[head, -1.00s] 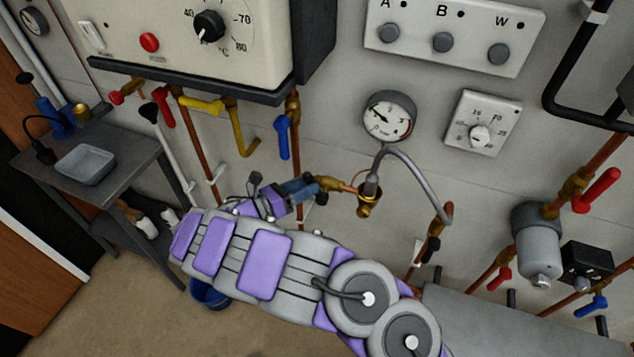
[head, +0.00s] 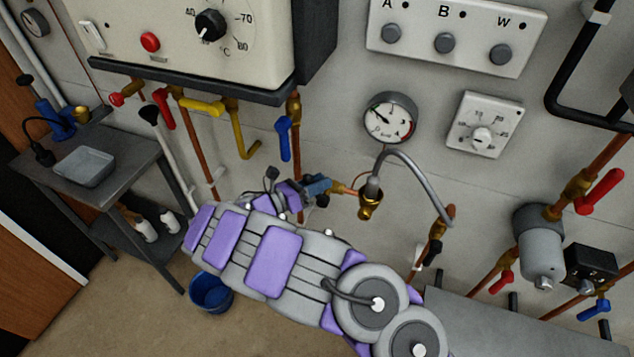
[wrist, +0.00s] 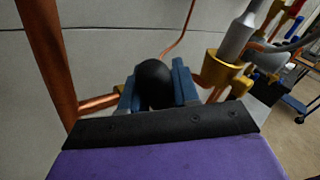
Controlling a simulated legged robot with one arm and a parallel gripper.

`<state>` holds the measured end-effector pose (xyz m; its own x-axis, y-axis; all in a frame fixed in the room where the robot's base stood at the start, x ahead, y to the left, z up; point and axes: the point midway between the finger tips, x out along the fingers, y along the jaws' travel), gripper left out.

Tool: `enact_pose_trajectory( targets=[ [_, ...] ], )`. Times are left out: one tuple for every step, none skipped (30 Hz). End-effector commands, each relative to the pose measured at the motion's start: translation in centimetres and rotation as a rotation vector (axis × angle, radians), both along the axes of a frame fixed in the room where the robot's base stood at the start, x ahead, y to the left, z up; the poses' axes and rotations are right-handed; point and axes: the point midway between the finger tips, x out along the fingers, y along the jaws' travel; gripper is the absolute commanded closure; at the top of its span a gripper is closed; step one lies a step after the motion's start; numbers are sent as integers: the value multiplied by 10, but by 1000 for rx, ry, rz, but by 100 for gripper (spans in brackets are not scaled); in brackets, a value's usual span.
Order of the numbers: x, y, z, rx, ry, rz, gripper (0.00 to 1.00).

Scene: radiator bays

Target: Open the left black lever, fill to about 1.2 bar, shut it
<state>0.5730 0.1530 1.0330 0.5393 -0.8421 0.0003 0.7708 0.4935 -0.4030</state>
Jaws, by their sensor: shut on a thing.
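My gripper (head: 319,187) has blue fingers, which also show in the wrist view (wrist: 157,88). They are shut on the left black lever (wrist: 155,82), whose rounded black end shows between them. The lever's valve body is largely hidden by my gripper, so I cannot tell its angle. A copper stub leads right to a brass fitting (head: 369,203) with a grey flexible hose (head: 420,173) looping to the right-hand pipe. The right black lever (head: 433,251) is on that pipe, apart from my gripper. The round pressure gauge (head: 390,117) above has its needle toward the upper left; its figures are too small to read.
A blue lever (head: 285,139) hangs from a copper pipe just above my gripper. A yellow pipe (head: 246,139) and the boiler (head: 190,42) are up left. A grey bench (head: 88,166) stands left, a blue bucket (head: 211,292) on the floor. A grey filter (head: 538,246) is right.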

Motion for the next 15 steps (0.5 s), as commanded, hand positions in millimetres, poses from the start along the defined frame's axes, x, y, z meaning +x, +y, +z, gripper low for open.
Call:
enact_pose_trajectory(
  targets=[
    [0,0,0,1,-1,1,84],
    [0,0,0,1,-1,1,87],
    [1,0,0,0,0,1,91],
    [1,1,0,0,-1,1,94],
    [1,1,0,0,0,1,96],
    [1,1,0,0,-1,2,100],
    [1,1,0,0,-1,2,100],
    [1,1,0,0,-1,2,100],
    [1,1,0,0,-1,2,100],
    [1,1,0,0,-1,2,100],
    [1,1,0,0,-1,2,100],
    [1,1,0,0,-1,2,100],
    [1,1,0,0,-1,2,100],
    [1,1,0,0,-1,2,100],
    [1,1,0,0,-1,2,100]
  ],
)
